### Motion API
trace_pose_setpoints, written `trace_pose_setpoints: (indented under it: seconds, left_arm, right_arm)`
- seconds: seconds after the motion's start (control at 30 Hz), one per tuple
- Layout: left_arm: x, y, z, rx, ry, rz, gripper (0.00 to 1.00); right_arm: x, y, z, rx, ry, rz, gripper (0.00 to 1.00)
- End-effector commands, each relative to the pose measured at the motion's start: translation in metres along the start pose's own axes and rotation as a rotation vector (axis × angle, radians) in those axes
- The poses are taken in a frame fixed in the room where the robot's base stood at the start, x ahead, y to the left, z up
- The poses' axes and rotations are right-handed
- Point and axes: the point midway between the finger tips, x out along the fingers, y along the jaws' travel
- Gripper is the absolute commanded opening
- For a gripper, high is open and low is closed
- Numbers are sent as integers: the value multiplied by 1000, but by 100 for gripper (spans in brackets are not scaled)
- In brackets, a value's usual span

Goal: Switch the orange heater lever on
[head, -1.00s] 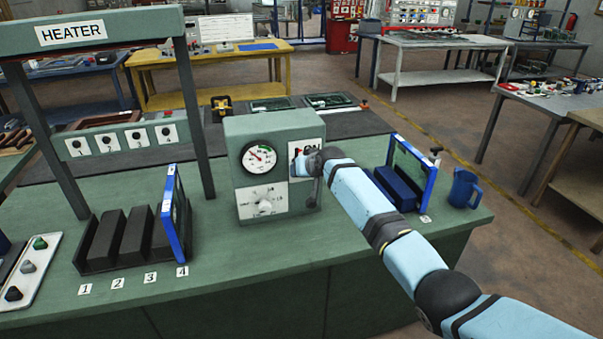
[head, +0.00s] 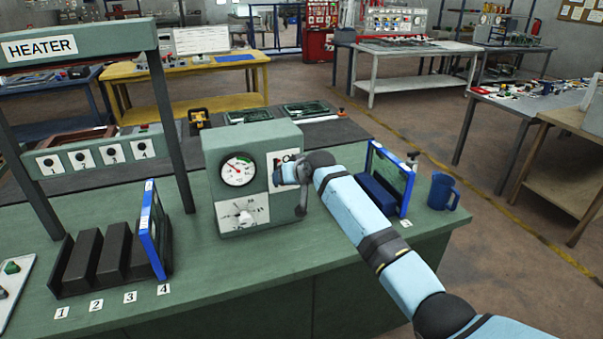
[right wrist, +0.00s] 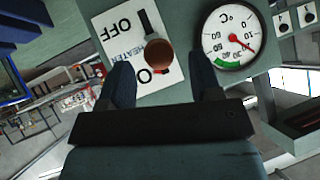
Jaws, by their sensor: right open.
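The grey-green heater control box (head: 226,155) stands on the green bench, with a round temperature gauge (head: 238,170) and a white ON/OFF plate. In the right wrist view the plate (right wrist: 112,47) appears upside down, with OFF above and ON below. The lever's round brownish-orange knob (right wrist: 158,53) points towards the camera, between the ON and OFF words. I cannot tell its exact setting. My right gripper (right wrist: 164,78) is open, one finger on each side of the knob, with visible gaps. My left gripper is out of view.
A HEATER frame (head: 80,48) stands left of the box, above a dark slotted rack (head: 85,262) holding a blue-framed panel (head: 152,228). Another blue-framed panel (head: 402,183) and a blue mug (head: 443,192) stand right of my arm. The bench front is clear.

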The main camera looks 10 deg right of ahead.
Motion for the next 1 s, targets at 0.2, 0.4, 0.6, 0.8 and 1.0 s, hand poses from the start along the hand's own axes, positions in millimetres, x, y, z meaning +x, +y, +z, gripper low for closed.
trace_pose_setpoints:
  seconds: [0.2, 0.4, 0.6, 0.8, 1.0]
  left_arm:
    - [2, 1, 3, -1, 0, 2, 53]
    - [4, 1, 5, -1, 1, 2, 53]
    - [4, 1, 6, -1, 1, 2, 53]
    - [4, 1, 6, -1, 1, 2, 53]
    - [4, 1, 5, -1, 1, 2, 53]
  right_arm:
    - [-45, 0, 1, -2, 3, 0, 58]
    - [-76, 0, 0, -1, 2, 0, 58]
    - [-89, 0, 0, -1, -1, 1, 58]
    - [-89, 0, 0, 0, -1, 0, 58]
    - [-86, 2, 13, 2, 0, 1, 58]
